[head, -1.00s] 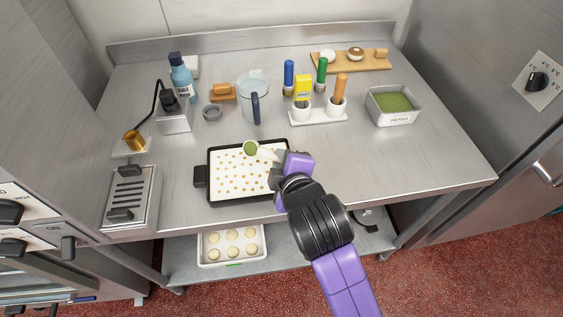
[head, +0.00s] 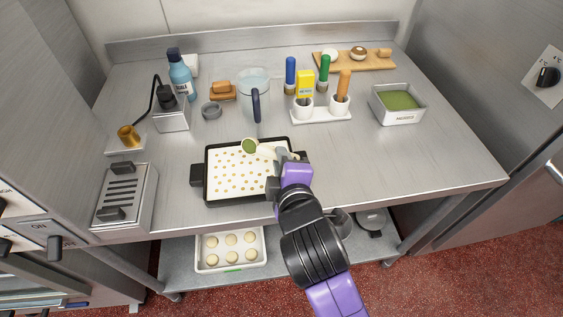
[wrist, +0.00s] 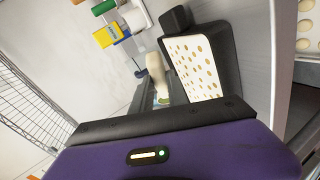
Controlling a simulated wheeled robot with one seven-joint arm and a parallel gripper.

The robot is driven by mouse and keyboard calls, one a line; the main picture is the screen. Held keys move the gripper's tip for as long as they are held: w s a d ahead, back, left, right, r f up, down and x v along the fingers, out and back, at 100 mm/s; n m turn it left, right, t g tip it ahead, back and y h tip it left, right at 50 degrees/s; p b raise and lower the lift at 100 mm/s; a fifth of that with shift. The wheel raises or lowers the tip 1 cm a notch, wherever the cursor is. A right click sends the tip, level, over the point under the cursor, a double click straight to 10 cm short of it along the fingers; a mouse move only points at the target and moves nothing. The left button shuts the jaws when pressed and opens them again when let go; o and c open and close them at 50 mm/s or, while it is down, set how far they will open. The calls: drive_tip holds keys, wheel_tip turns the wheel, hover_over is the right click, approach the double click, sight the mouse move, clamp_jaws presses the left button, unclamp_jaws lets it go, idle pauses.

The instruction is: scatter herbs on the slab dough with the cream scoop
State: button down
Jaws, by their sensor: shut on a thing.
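The slab dough (head: 234,176) is a pale sheet with rows of small brownish dots, lying in a black tray (head: 207,201) near the counter's front edge. It also shows in the wrist view (wrist: 199,66). The cream scoop (head: 263,149) holds green herbs (head: 249,146) in its bowl, over the far right part of the dough. My gripper (head: 283,160) is shut on the scoop's handle at the tray's right side. In the wrist view the pale scoop (wrist: 156,73) shows beyond the gripper body. The fingertips are mostly hidden. A grey bin of herbs (head: 398,103) stands at the right.
A measuring jug (head: 253,100) stands behind the tray. A white caddy (head: 321,116) holds tools at the back middle. A slotted metal device (head: 124,195) is left of the tray. A board (head: 354,62) lies at the back right. The counter's right front is clear.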

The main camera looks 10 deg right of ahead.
drive_tip(key=r+p, duration=0.1)
drive_tip(key=p, duration=0.2)
drive_tip(key=shift+g, duration=0.3)
drive_tip(key=g+p, duration=0.1)
drive_tip(key=p, duration=0.2)
drive_tip(key=r+m+g+p, duration=0.1)
drive_tip(key=p, duration=0.2)
drive_tip(key=g+y+p, duration=0.1)
drive_tip(key=p, duration=0.2)
drive_tip(key=shift+w+d+r+m, duration=0.2)
drive_tip(key=shift+w+r+m, duration=0.1)
drive_tip(key=shift+r, duration=0.05)
drive_tip(key=shift+s+f+g, duration=0.1)
drive_tip(key=shift+g, duration=0.2)
drive_tip(key=shift+y, duration=0.3)
drive_tip(key=shift+w+d+r+m+g, duration=0.1)
drive_tip(key=shift+w+r+m+g, duration=0.2)
drive_tip(key=shift+r+g, duration=0.35)
drive_tip(key=shift+w+r+m+g+y, duration=0.1)
drive_tip(key=shift+r+m+g+y, duration=0.25)
drive_tip(key=shift+g+y, duration=0.4)
drive_tip(key=shift+r+g, duration=0.2)
drive_tip(key=shift+g, duration=0.6)
